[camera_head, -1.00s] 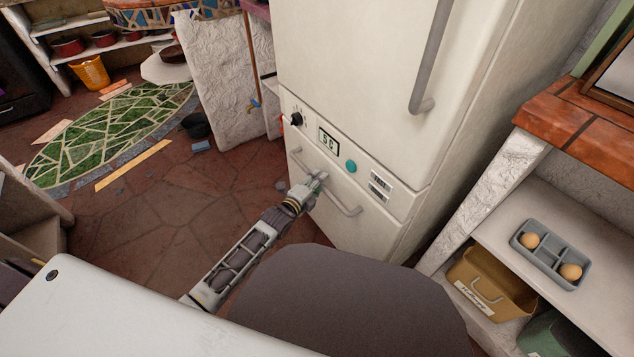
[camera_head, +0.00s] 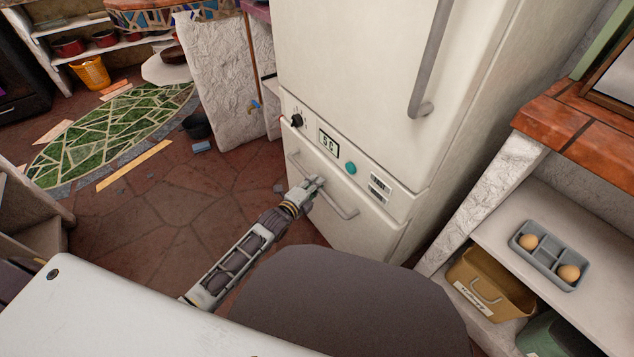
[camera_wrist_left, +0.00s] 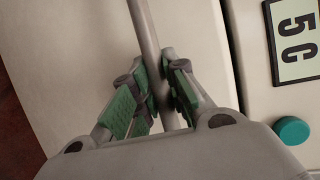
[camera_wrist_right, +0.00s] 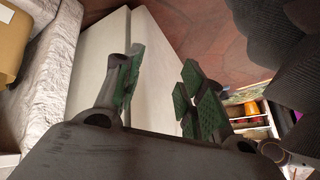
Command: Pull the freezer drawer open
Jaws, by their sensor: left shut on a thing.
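The freezer drawer (camera_head: 335,233) is the white lower front of the fridge, under the control panel. Its grey bar handle (camera_head: 342,208) runs slantwise across the front. My left gripper (camera_head: 316,183) is shut around this bar, near its middle. In the left wrist view the handle bar (camera_wrist_left: 148,35) passes between the green-padded fingers of the left gripper (camera_wrist_left: 166,88). The drawer front stands slightly out from the fridge body. My right gripper (camera_wrist_right: 160,85) shows only in its own wrist view, with its fingers apart and nothing between them.
The upper fridge door (camera_head: 350,70) is shut, with a long grey handle (camera_head: 432,60). A shelf unit with an egg tray (camera_head: 550,255) and a yellow-brown bin (camera_head: 490,285) stands at right. Stone floor (camera_head: 190,215) is clear to the left of the drawer.

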